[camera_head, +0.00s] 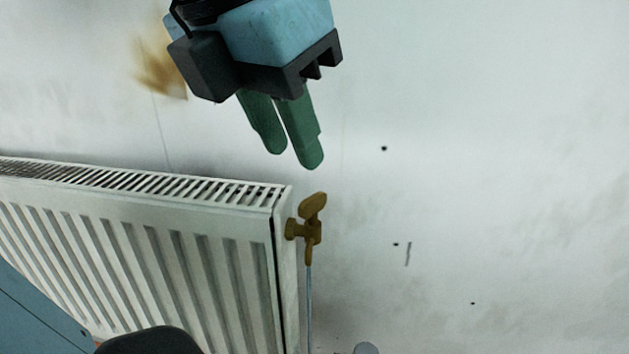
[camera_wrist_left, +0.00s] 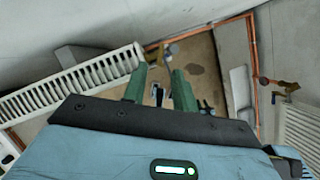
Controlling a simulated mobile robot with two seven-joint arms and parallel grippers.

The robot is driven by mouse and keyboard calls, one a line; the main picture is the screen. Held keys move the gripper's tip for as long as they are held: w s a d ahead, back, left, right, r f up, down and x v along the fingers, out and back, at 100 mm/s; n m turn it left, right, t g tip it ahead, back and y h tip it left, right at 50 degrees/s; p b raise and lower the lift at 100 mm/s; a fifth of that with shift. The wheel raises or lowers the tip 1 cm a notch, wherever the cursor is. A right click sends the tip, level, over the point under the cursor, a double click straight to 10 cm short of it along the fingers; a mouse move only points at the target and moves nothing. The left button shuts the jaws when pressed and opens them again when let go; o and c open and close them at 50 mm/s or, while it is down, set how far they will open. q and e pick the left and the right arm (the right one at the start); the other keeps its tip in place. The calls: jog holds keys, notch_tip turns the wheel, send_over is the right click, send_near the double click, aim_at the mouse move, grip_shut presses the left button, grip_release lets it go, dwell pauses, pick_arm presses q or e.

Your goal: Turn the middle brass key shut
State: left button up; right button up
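A brass key (camera_head: 313,206) with a flat oval head sits on top of a brass valve (camera_head: 303,232) at the radiator's right end. The key's head tilts a little to the right. My left gripper (camera_head: 294,160) points down above the key, apart from it, with its two green fingers separated and nothing between them. In the left wrist view my left gripper (camera_wrist_left: 160,78) also shows a gap between the fingers. A small brass valve (camera_wrist_left: 172,50) shows beyond the fingertips there, and another brass valve (camera_wrist_left: 284,86) shows at the right. My right gripper is not in view.
A white ribbed radiator (camera_head: 140,245) stands against the wall (camera_head: 480,150), below and left of my gripper. A thin pipe (camera_head: 309,305) runs down from the valve. In the left wrist view a copper pipe (camera_wrist_left: 254,60) runs along the wall.

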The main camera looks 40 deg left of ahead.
aim_at(314, 196)
pick_arm(q)
jog(key=x, duration=0.7)
jog(key=shift+w, duration=0.15)
grip_shut()
